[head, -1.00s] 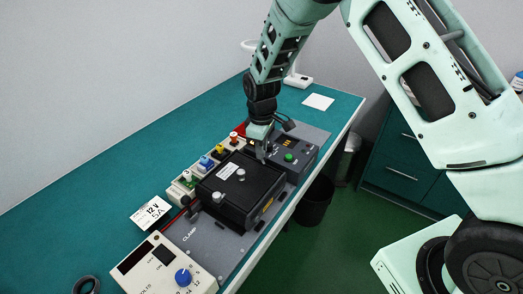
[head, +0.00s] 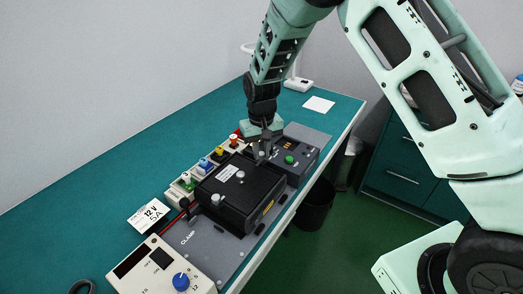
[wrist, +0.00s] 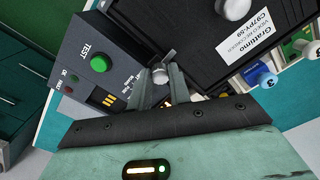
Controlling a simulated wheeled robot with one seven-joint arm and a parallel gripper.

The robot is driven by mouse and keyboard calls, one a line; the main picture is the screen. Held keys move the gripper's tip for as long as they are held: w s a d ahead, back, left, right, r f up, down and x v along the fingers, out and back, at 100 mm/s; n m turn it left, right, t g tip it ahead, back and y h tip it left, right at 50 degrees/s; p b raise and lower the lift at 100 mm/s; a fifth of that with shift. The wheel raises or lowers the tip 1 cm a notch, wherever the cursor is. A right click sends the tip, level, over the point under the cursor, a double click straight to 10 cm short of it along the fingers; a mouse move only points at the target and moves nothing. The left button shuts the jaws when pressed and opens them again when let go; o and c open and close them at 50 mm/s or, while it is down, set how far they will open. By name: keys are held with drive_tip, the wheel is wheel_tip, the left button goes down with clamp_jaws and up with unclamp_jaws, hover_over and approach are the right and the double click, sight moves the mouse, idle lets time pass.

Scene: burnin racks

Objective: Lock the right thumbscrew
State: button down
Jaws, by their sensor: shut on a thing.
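The black video recorder (head: 240,195) with a white label sits on the grey fixture plate (head: 190,255) marked CLAMP. In the wrist view the recorder (wrist: 200,45) fills the upper right. My gripper (wrist: 160,78) points down at the recorder's end beside the TEST module, and its fingers are closed around a small silver thumbscrew (wrist: 159,74). In the head view my gripper (head: 262,156) hides most of that screw. Two other silver knobs, one mid-top (head: 240,175) and one nearer (head: 215,198), stand on the recorder. I cannot tell how tight the held screw is.
The TEST module with a green button (head: 290,159) stands right beside my fingers. Coloured plugs (head: 205,163) line the recorder's left side. A power supply with a blue knob (head: 181,281) is in front. The teal bench (head: 110,185) is clear at left.

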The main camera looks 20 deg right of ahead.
sight(261, 154)
drive_tip(key=shift+m, duration=0.5)
drive_tip(key=c, duration=1.3)
unclamp_jaws()
drive_tip(key=shift+r, duration=0.1)
wheel_tip(261, 154, up, 17)
drive_tip(key=b, duration=0.3)
drive_tip(key=shift+r, duration=0.15)
